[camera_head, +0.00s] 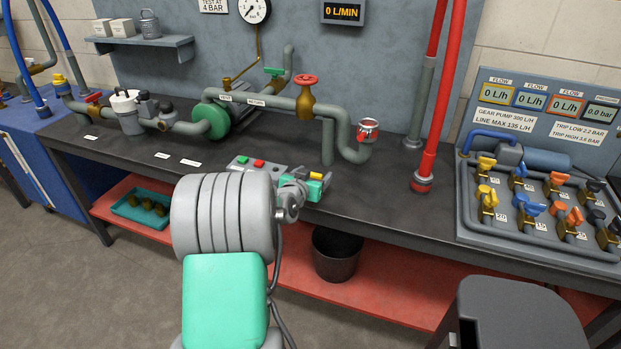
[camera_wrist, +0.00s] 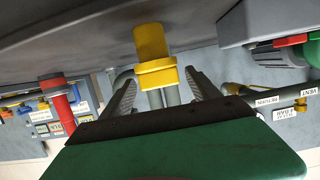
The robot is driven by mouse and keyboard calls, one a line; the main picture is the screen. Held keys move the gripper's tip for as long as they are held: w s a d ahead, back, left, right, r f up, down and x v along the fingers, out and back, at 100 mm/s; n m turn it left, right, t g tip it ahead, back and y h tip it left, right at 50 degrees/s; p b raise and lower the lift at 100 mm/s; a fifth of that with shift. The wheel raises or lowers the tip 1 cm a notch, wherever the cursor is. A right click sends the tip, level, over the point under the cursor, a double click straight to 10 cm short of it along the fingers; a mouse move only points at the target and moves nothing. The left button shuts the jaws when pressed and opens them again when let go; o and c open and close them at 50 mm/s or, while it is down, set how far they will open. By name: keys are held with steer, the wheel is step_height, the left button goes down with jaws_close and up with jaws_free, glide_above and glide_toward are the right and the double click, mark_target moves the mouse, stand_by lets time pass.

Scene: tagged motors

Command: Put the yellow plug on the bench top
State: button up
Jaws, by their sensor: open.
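The yellow plug (camera_wrist: 152,43) shows in the wrist view as a short cylinder with a wider collar. That view is upside down, and the plug's narrow end appears to meet the dark bench top (camera_wrist: 95,50). My gripper (camera_wrist: 160,78) is open, with one finger on each side of the collar and visible gaps to both. In the head view a small yellow piece, apparently the plug (camera_head: 317,175), shows at my gripper (camera_head: 313,187), above the bench top (camera_head: 400,205) near its front edge. My arm hides part of this area.
A grey button box (camera_head: 257,166) with red and green buttons sits just left of my gripper. Grey pipework with a red-handled valve (camera_head: 305,81) stands behind. A red vertical pipe (camera_head: 430,130) and a valve panel (camera_head: 540,210) are to the right. Bare bench lies between.

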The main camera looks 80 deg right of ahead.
steer(key=v, duration=1.2)
steer(key=w+a+f+n+t+y, duration=0.2)
steer(key=w+a+n+t+y, duration=0.15)
steer(key=w+a, duration=0.75)
steer(key=w+a+f+n+t+y, duration=0.25)
steer(key=w+a+n+y, duration=0.25)
steer(key=w+a, duration=0.65)
steer(key=s+a+n+g+y, duration=0.1)
steer(key=a+n+y, duration=0.1)
steer(key=a, duration=0.7)
steer(key=s+a+n+g+y, duration=0.1)
steer(key=a+n, duration=0.4)
steer(key=a, duration=0.5)
steer(key=s+a+f+n+y, duration=0.1)
steer(key=s+a+n+y, duration=0.2)
steer(key=a, duration=0.6)
steer(key=shift+a+n+g+b, duration=0.2)
steer(key=shift+n+g+b, duration=0.1)
steer(key=shift+n+g, duration=0.15)
steer(key=shift+d+f, duration=0.1)
